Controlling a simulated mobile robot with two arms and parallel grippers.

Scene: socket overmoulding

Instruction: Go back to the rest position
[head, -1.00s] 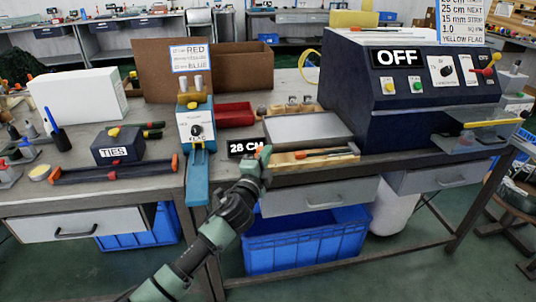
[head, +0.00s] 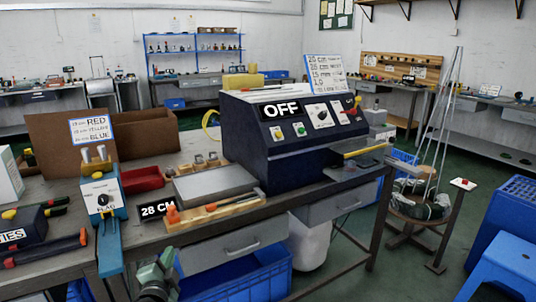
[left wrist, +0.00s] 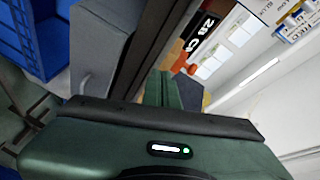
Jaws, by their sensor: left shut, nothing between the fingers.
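My left gripper (head: 164,258) is low in the head view, in front of the bench edge and near the blue crate. Its green fingers are together with nothing between them. My right gripper is not in view.
A blue crate (head: 245,276) stands below. A round stool (head: 415,207) and open floor are at right.

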